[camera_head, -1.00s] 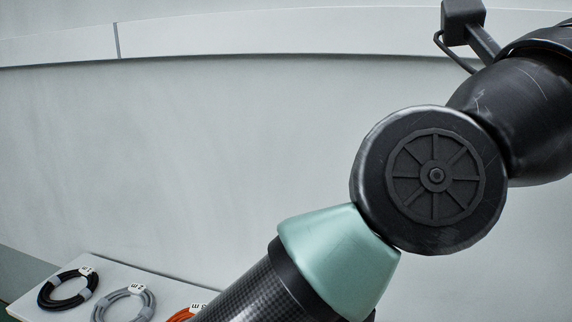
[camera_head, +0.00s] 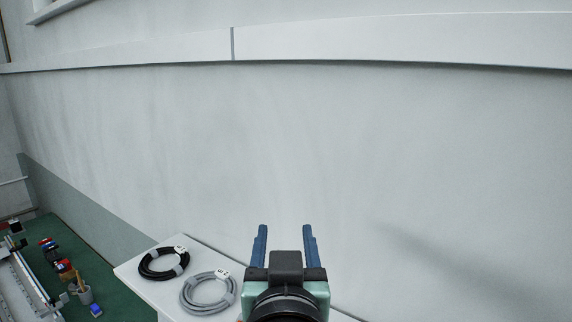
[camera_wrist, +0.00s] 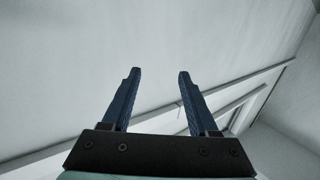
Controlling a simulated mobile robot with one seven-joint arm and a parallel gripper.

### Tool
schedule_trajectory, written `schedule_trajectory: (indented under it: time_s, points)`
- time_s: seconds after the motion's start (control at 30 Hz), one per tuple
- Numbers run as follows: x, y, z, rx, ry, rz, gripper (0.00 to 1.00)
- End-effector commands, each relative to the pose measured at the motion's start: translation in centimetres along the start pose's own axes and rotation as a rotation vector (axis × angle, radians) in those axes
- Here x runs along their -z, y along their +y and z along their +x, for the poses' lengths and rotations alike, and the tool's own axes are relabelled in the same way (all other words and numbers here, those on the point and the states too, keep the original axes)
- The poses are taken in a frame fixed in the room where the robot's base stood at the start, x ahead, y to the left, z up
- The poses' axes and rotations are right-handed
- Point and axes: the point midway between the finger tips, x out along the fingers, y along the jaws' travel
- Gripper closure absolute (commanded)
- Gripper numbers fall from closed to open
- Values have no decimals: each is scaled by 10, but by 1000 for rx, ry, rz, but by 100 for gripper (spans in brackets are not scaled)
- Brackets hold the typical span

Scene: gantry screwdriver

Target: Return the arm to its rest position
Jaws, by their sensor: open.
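My gripper (camera_head: 285,232) shows at the bottom middle of the head view, with its two blue fingers pointing up and apart. It is open and nothing is between the fingers. In the wrist view the gripper (camera_wrist: 156,75) is also open and empty, with a pale wall behind it. In the head view the gripper stands in front of the wall, over the right part of a white table. The arm links behind the gripper are mostly out of view.
A white table (camera_head: 150,288) carries a black cable coil (camera_head: 148,274) and a grey cable coil (camera_head: 190,305), left of my gripper. At the lower left, a gantry frame (camera_head: 22,290), a cup with tools (camera_head: 84,296) and a small blue object (camera_head: 96,310) stand on a green surface. The wall ahead is bare.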

Motion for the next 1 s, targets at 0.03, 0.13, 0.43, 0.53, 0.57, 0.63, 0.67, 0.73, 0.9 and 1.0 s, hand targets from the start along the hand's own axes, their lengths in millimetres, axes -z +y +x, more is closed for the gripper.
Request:
schedule_trajectory:
  time_s: [0.03,0.13,0.43,0.53,0.57,0.63,0.67,0.73,0.9,1.0]
  points:
    - [-18,0,-3,-9,-42,-6,40]
    - [12,0,-12,-6,132,-5,40]
    - [88,-1,-80,-6,602,-8,40]
    - [107,-1,-110,-6,739,-9,40]
    - [111,-1,-117,-6,770,-9,40]
    - [118,-1,-129,-6,821,-9,40]
    - [121,-1,-132,-6,836,-9,40]
    - [125,-1,-137,-6,855,-9,40]
    - [127,-1,-138,-6,857,-9,40]
    - [127,-1,-138,-6,856,-9,40]
